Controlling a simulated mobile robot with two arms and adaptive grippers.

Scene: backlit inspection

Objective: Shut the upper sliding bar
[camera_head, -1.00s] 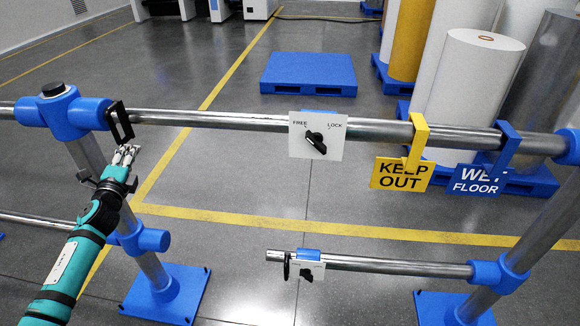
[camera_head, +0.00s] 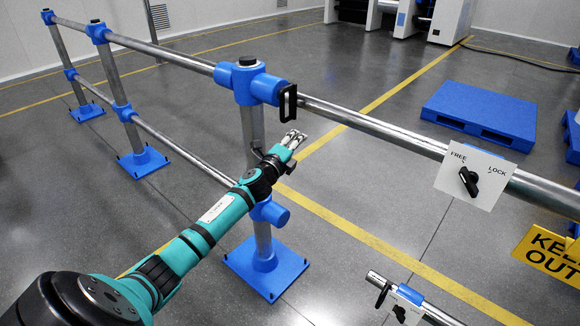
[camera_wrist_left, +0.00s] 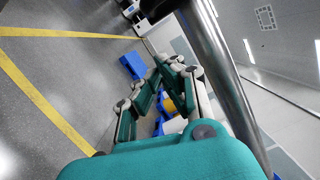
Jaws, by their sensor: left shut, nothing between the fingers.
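The upper sliding bar (camera_head: 400,140) is a grey metal tube running from the left post to the right edge of the head view. A black handle (camera_head: 288,103) is on its left end, right beside the blue post joint (camera_head: 245,79); no gap shows there. A white plate with a black knob (camera_head: 469,182), marked FREE and LOCK, hangs on the bar. My left gripper (camera_head: 294,138) is shut and empty, just below the handle and apart from it. It also shows in the left wrist view (camera_wrist_left: 172,66), near a metal tube. My right gripper is out of view.
The lower bar (camera_head: 376,279) has a free end, away from the lower post joint (camera_head: 268,211). A yellow KEEP OUT sign (camera_head: 548,250) is at right. A blue pallet (camera_head: 482,108) lies behind the rail. A further fence (camera_head: 117,80) extends left.

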